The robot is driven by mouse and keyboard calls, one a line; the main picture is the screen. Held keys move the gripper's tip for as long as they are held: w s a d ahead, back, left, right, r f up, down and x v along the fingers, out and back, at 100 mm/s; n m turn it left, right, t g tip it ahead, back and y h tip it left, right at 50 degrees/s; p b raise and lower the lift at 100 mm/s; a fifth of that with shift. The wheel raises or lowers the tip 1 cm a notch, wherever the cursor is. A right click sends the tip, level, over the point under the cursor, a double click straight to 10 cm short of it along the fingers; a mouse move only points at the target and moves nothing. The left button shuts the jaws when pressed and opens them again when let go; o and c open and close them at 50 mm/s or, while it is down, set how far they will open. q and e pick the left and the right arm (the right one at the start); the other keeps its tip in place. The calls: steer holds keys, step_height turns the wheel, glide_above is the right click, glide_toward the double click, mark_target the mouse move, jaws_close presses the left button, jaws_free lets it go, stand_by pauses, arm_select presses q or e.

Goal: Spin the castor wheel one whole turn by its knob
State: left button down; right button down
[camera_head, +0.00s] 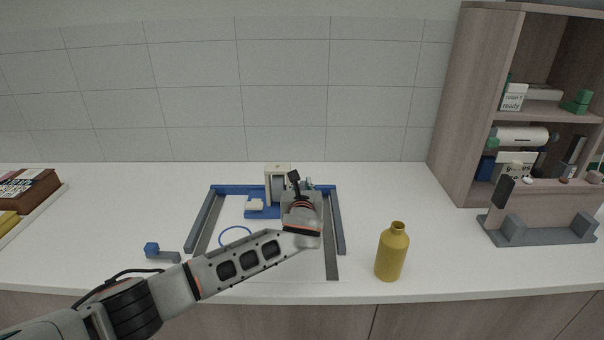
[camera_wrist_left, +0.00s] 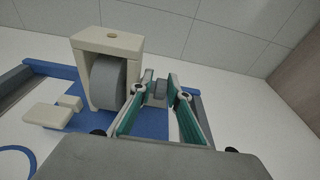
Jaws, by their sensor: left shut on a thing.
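The castor wheel (camera_wrist_left: 108,82) is a grey disc in a cream housing (camera_wrist_left: 107,42) on a blue base (camera_wrist_left: 67,125). In the head view the housing (camera_head: 278,168) stands at the back of a blue-grey frame, partly covered by my left gripper (camera_head: 297,190). In the left wrist view my left gripper (camera_wrist_left: 159,90) has its green-padded fingers at the right side of the wheel. It is shut on a small grey knob (camera_wrist_left: 160,87). The knob's join to the wheel is hidden behind a finger. My right gripper is not in view.
A cream pedal (camera_head: 254,205) sits left of the housing, with a blue ring (camera_head: 235,235) in front. A yellow bottle (camera_head: 392,252) stands right of the frame. A blue-and-grey piece (camera_head: 160,253) lies left. A grey stand (camera_head: 538,233) and shelf unit (camera_head: 480,110) are at right.

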arm_select(q)
steer(key=shift+r+p, duration=0.15)
steer(key=shift+p, duration=0.25)
steer(key=shift+g, duration=0.5)
steer(key=shift+w+g+p, duration=0.1)
steer(key=shift+g+p, duration=0.3)
steer(key=shift+p, duration=0.1)
steer(key=shift+g, duration=0.3)
steer(key=shift+w+g, duration=0.15)
steer(key=shift+g, duration=0.95)
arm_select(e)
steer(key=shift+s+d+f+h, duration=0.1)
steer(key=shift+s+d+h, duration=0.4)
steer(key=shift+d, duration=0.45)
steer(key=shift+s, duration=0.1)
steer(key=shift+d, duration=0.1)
arm_select(q)
steer(key=c, duration=1.9)
jaws_free()
steer(key=shift+w, duration=0.1)
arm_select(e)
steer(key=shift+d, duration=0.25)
